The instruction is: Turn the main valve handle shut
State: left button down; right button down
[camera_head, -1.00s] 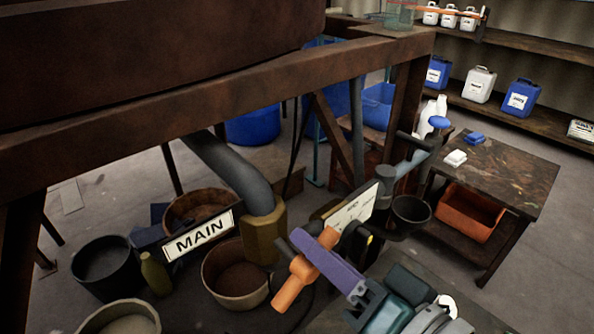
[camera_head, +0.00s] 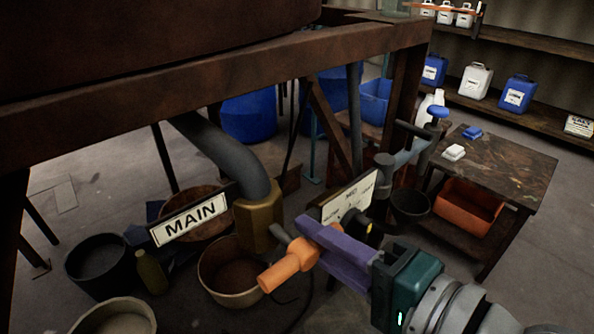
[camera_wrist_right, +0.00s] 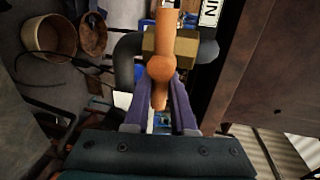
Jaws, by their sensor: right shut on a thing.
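The main valve is a brass hexagonal body (camera_head: 258,218) on the end of a grey pipe, beside a white "MAIN" sign (camera_head: 190,222). Its orange handle (camera_head: 281,272) shows in front of the brass body and lies slanted in the head view. My right gripper (camera_head: 312,236) comes in from the lower right, its purple fingers shut on the handle. In the right wrist view the two purple fingers (camera_wrist_right: 161,98) stand on either side of the handle's near end, below its round hub (camera_wrist_right: 160,68). My left gripper is not in view.
Under the valve stands a tan bucket (camera_head: 232,272); a dark bucket (camera_head: 98,262) and an olive bottle (camera_head: 151,270) are to its left. A rusty frame beam (camera_head: 220,92) crosses above. A second white sign (camera_head: 349,196) is close behind my right gripper.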

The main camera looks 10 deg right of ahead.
dwell(0.4)
jog(key=c, duration=0.8)
grip_release()
jog(key=shift+o, duration=0.2)
jog(key=p+v, duration=0.1)
jog(key=v, duration=0.9)
